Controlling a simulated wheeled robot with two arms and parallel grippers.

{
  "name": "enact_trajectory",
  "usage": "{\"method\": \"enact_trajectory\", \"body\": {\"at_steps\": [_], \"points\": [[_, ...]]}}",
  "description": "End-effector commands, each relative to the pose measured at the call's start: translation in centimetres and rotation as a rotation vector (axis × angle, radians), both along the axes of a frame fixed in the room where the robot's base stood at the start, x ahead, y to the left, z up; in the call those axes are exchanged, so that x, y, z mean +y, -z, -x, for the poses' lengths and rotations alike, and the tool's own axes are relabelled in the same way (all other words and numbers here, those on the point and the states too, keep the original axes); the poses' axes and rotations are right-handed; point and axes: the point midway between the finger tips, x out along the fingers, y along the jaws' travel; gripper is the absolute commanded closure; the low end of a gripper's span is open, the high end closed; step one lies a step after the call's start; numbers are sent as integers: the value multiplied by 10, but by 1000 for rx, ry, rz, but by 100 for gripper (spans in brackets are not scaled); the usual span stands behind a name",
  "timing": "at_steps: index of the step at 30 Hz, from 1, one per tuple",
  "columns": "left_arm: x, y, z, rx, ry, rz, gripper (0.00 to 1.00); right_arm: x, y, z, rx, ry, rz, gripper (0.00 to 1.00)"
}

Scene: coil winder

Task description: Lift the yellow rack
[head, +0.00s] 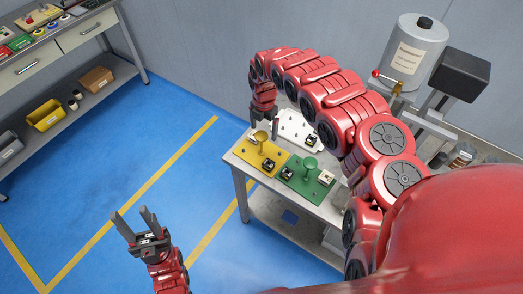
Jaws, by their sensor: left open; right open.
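The yellow rack (246,152) is a flat yellow board with a yellow upright piece and small dark parts on it. It lies at the left end of the small table. My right gripper (264,128) points down just above and behind the yellow rack, with its fingers apart. I cannot tell whether a finger touches the rack. My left gripper (133,224) is open and empty, over the blue floor at the lower left, far from the rack.
A green board (309,184) with a similar upright lies right beside the yellow one. A white plate (297,128) lies behind. A machine with a grey cylinder (415,50) stands at the right. A shelf bench (75,38) with a yellow bin (47,115) is upper left.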

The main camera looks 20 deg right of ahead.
Motion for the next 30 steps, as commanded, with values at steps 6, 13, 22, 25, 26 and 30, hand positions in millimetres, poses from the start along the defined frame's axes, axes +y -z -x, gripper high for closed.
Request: {"method": "enact_trajectory", "body": {"at_steps": [6,13,22,25,26,30], "points": [[0,-5,0,0,0,0,50,1,17,-1,-3,0,-1,5],[0,-14,0,0,0,0,50,5,29,1,0,-2,-2,5],[0,-23,0,0,0,0,50,11,62,1,-3,-1,-5,5],[0,-24,0,0,0,0,50,10,69,2,-1,0,-3,5],[0,-24,0,0,0,0,50,10,70,2,-2,0,-3,5],[0,-24,0,0,0,0,50,9,71,1,-4,0,0,5]]}}
